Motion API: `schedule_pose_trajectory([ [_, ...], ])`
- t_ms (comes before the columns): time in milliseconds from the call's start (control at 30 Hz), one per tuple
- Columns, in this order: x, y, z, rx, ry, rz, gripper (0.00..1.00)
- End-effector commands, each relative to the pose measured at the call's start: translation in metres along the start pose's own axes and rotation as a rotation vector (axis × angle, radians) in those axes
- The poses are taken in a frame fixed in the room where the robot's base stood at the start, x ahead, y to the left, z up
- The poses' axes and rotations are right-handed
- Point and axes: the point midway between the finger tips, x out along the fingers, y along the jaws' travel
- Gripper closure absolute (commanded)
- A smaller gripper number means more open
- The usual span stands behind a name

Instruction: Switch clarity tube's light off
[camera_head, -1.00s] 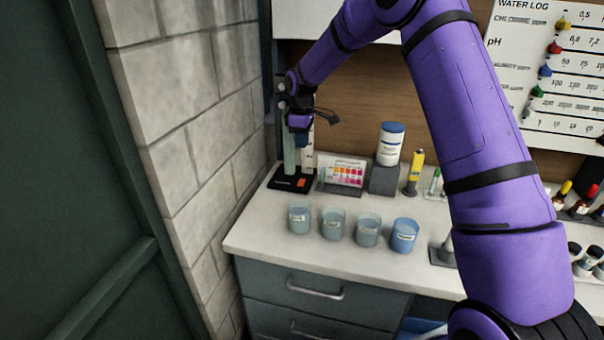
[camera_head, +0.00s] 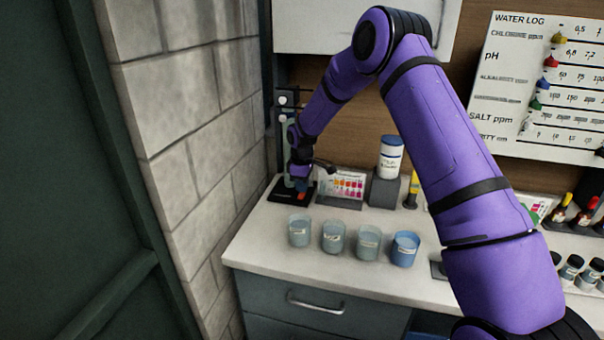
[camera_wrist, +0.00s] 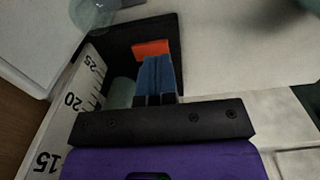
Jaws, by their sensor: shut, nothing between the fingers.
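The clarity tube (camera_wrist: 120,93) is a pale green cylinder on a black base (camera_wrist: 115,43), beside a white scale (camera_wrist: 72,110) marked 15, 20 and 25. In the head view the base (camera_head: 280,194) sits at the counter's back left corner, and my arm hides most of the tube. An orange switch (camera_wrist: 152,48) shows on the base in the wrist view. My gripper (camera_wrist: 155,60) is shut and empty, its blue fingertips right at the switch's near edge. I cannot tell whether they touch it. In the head view my gripper (camera_head: 301,186) points down over the base.
A colour chart (camera_head: 342,186) and a white bottle with blue cap (camera_head: 391,157) stand right of the tube. Several cups, including a blue one (camera_head: 404,249), line the counter's front. A block wall (camera_head: 205,150) is close on the left. Bare counter (camera_head: 265,232) lies between.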

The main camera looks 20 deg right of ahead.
Motion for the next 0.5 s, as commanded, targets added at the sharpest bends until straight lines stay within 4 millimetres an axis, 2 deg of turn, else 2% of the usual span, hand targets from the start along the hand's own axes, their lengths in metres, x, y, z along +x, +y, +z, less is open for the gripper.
schedule_pose_trajectory([
  [200,0.020,0.000,0.000,0.000,0.000,0.000,1.00],
  [500,0.023,0.000,0.000,0.000,0.000,0.001,1.00],
])
